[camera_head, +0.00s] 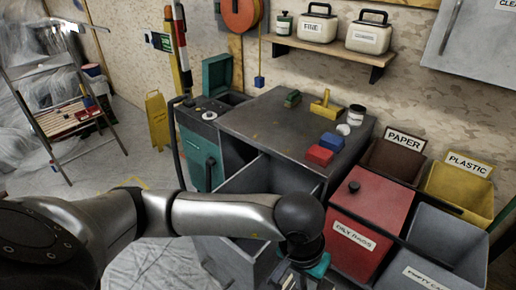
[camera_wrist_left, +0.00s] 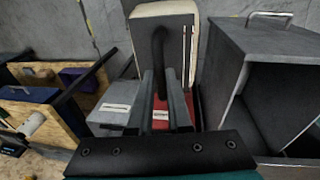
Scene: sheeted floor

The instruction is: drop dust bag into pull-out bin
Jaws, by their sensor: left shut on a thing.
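My left gripper (camera_head: 303,279) is low in the head view, at the front right of the grey pull-out bin (camera_head: 265,181), which stands open below the workbench. In the left wrist view its fingers (camera_wrist_left: 163,85) are shut on the black handle of a cream and grey dust bag (camera_wrist_left: 178,45). The bag hangs in front of the wrist camera; I cannot make it out in the head view. The open grey bin also shows at the right of the wrist view (camera_wrist_left: 225,60), beside the bag and apart from it. My right gripper is out of view.
The red oily rags bin (camera_head: 372,211) and a grey bin (camera_head: 445,240) stand right of the pull-out bin. Brown paper (camera_head: 393,160) and yellow plastic (camera_head: 458,191) bins are behind. The workbench (camera_head: 265,122) holds blocks and a jar. A ladder (camera_head: 75,125) stands left.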

